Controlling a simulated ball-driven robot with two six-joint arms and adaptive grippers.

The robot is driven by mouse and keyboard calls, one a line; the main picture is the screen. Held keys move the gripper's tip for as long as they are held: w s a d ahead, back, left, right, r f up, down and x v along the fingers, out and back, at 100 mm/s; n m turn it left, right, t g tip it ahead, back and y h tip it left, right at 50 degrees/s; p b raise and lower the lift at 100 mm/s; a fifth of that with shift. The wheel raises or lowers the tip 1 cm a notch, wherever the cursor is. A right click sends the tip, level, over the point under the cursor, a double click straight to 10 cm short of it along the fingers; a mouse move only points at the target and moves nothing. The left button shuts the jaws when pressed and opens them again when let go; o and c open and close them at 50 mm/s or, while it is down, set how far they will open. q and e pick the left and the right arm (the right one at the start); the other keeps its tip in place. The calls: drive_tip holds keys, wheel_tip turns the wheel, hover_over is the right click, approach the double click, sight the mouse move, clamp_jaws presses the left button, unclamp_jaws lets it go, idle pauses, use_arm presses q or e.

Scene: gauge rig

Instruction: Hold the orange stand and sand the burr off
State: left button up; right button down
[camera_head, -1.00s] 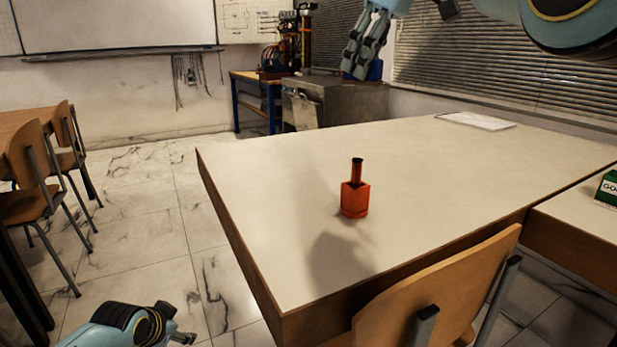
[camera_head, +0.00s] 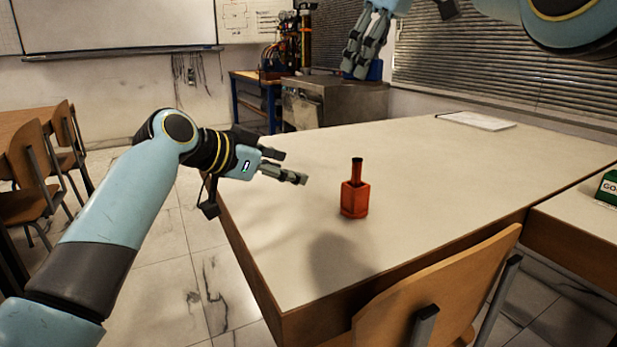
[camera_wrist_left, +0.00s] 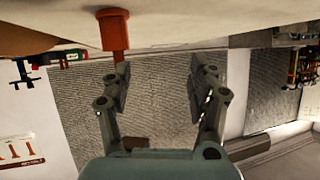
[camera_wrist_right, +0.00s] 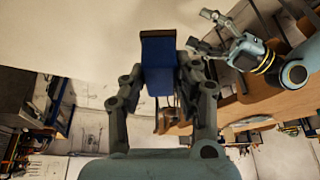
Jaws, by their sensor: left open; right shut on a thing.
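The orange stand (camera_head: 355,200) is upright on the table, a squat block with a narrow post and a dark tip (camera_head: 357,160). It also shows upside down in the left wrist view (camera_wrist_left: 113,33). I cannot make out the burr separately. My left gripper (camera_head: 288,166) is open and empty, left of the stand and apart from it. My right gripper (camera_head: 357,72) is high at the top of the head view, shut on a blue block (camera_wrist_right: 158,60). The block partly shows behind the fingers in the head view (camera_head: 375,70).
The pale table (camera_head: 440,165) is mostly clear around the stand. A white sheet (camera_head: 475,121) lies at its far edge. A wooden chair (camera_head: 430,290) stands at the near side. A green box (camera_head: 607,188) is on the adjoining table at right.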

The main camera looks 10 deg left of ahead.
use_arm(q)
drive_tip(key=g+h, duration=0.1)
drive_tip(key=h, duration=0.1)
approach(354, 186)
drive_tip(key=x, duration=1.1)
drive_tip(key=shift+a, duration=0.1)
drive_tip(key=c, duration=1.2)
drive_tip(key=shift+o, duration=0.2)
